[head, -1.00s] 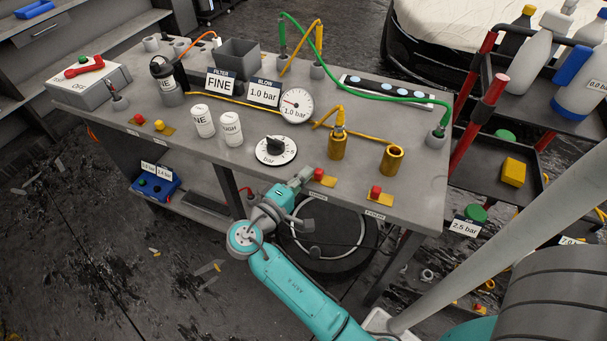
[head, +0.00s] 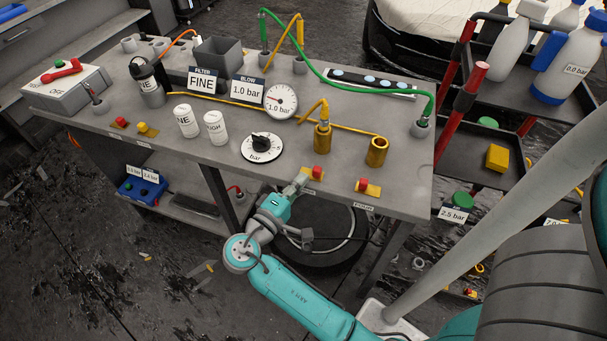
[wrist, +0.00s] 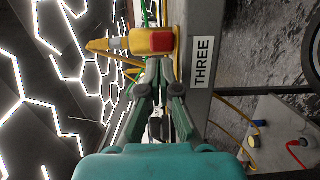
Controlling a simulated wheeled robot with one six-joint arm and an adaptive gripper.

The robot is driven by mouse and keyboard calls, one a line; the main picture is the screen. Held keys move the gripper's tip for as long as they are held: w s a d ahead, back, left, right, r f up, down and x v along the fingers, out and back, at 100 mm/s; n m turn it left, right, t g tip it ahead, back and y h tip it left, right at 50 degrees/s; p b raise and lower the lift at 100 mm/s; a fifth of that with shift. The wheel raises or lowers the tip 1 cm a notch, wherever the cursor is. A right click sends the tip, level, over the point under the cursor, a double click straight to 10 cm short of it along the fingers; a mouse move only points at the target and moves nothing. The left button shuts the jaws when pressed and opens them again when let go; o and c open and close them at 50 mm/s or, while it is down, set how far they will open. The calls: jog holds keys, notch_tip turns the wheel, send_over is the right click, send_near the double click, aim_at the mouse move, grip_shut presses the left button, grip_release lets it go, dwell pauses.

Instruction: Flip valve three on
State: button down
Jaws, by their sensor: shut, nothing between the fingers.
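Valve three is a red knob on a yellow base at the bench's front edge; it shows in the head view (head: 317,172) and at the top of the wrist view (wrist: 154,41). The label "THREE" (wrist: 202,62) is on the bench edge beside it in the wrist view. My gripper (head: 301,182) is at the front edge, just left of the knob in the head view. In the wrist view my gripper (wrist: 157,68) is shut and empty, its fingertips just below the red knob. I cannot tell whether they touch the valve.
Another red knob on a yellow base (head: 363,185) sits to the right on the bench (head: 408,190). A black-and-white dial (head: 262,147) and two brass cups, one the right cup (head: 377,151), stand behind. The gauge (head: 280,101) reads about 1.0 bar. A black hose reel is under the bench.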

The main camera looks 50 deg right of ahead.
jog(key=a, duration=0.9)
jog(key=shift+s+a, duration=0.2)
jog(key=shift+s, duration=0.1)
jog(key=s+d+f+n+t+y, duration=0.1)
jog(key=s+f+n+t+y, duration=0.15)
jog(key=f, duration=0.35)
jog(key=s+d+f+n+t+y, duration=0.1)
jog(key=d+f+n+t+y, duration=0.1)
jog(key=f+n+t+y, duration=0.3)
jog(key=s+a+f+y, duration=0.5)
jog(key=s+f, duration=0.1)
jog(key=s, duration=0.2)
jog(key=s+a+r+m+t+y, duration=0.25)
jog(key=s+a+y, duration=0.2)
jog(key=s, duration=0.35)
jog(key=s+a+r+m+t, duration=0.1)
jog(key=s+r+m, duration=0.2)
jog(key=r, duration=0.3)
jog(key=s+a+r+m+t+y, duration=0.1)
jog(key=s+r+m+t, duration=0.1)
jog(key=r, duration=0.5)
jog(key=shift+s+a+m, duration=0.3)
jog(key=shift+s+m, duration=0.3)
jog(key=shift+s, duration=0.5)
